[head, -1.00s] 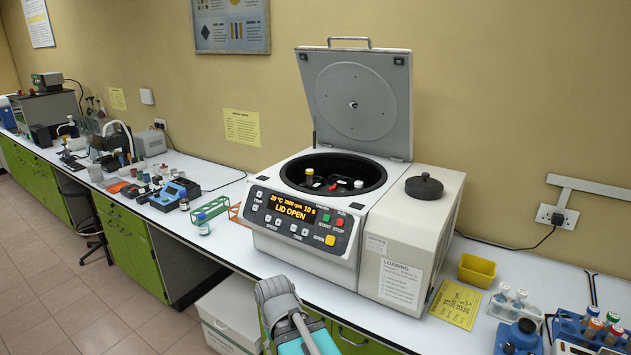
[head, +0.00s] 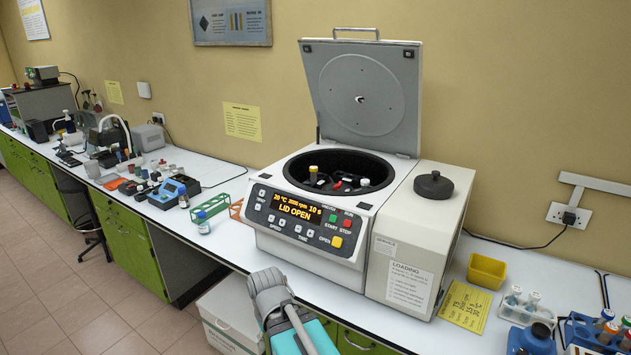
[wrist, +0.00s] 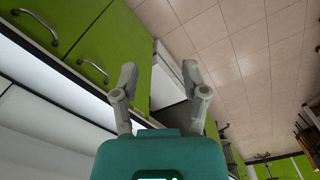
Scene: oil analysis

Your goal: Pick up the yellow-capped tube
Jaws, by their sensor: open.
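The yellow-capped tube (head: 313,171) stands in the rotor bowl of the open centrifuge (head: 310,235), toward the bowl's left side. Only its cap and upper part show; the rest is down in the rotor. A white-capped tube (head: 364,183) sits at the bowl's right side. In the head view, part of my arm shows at the bottom, in front of the bench and below the centrifuge. In the wrist view, my gripper (wrist: 160,82) has its two fingers spread apart with nothing between them. It points past green cabinet fronts and a white box toward the tiled floor.
The raised lid (head: 360,95) stands behind the bowl. A black knob (head: 433,185) sits on the centrifuge's right housing. A yellow bin (head: 487,269) and tube racks (head: 590,330) are at the right.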

